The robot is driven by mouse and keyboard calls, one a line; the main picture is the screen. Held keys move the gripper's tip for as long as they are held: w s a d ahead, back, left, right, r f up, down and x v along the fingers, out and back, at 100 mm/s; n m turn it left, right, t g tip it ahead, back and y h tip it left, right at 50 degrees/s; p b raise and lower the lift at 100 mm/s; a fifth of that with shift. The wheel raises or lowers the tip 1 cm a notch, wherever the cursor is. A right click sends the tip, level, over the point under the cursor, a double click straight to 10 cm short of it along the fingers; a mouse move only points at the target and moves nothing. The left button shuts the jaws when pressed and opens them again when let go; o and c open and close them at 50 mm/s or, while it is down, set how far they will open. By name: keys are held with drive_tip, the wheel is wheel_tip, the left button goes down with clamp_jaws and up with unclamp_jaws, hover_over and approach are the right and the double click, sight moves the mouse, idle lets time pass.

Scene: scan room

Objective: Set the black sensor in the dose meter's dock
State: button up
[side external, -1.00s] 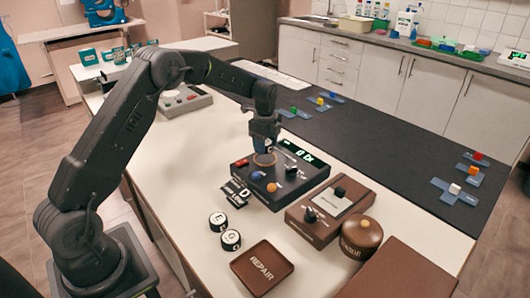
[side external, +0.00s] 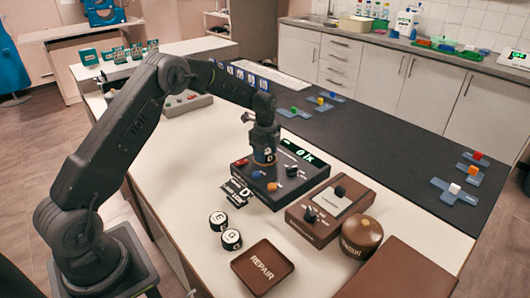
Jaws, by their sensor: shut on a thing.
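The dose meter (side external: 283,195) is a black box with a green lit display, coloured buttons and a dark knob, right of the middle of the table. My gripper (side external: 264,149) points down over the meter's back left part, where the dock is. It is shut on the black sensor (side external: 267,157), a small dark piece with a white D label. The sensor is upright at the dock; I cannot tell whether it is fully seated. The dock itself is mostly hidden by the sensor and fingers.
Two lettered black pucks (side external: 218,221) (side external: 231,239) and a brown REPAIR tray (side external: 262,267) lie in front. A brown device (side external: 328,212) and a round brown pot (side external: 361,237) stand to the right. Black cards (side external: 236,192) lie by the meter's left edge.

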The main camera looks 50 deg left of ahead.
drive_tip(key=o, duration=1)
drive_tip(key=shift+s+f, duration=0.15)
drive_tip(key=shift+f, duration=0.55)
drive_tip(key=shift+c, duration=0.2)
drive_tip(key=s+d+r+n+t, duration=0.1)
drive_tip(key=s+d+r, duration=0.1)
drive_tip(key=r, duration=0.8)
drive_tip(key=s+d+r+n, duration=0.2)
drive_tip(key=r, duration=0.8)
drive_tip(key=s+d+r+n+t, duration=0.2)
drive_tip(key=s+d+r+n, duration=0.3)
drive_tip(key=s, duration=0.4)
drive_tip(key=s+d+n+t, duration=0.1)
drive_tip(key=s+d+n, duration=0.2)
drive_tip(key=s, duration=0.7)
drive_tip(key=s+d+f+n+t, duration=0.1)
drive_tip(key=s+d+n, duration=0.2)
drive_tip(key=s, duration=0.7)
drive_tip(key=shift+d+n+t, duration=0.2)
drive_tip(key=shift+n+t, duration=0.1)
drive_tip(key=shift+n, duration=0.6)
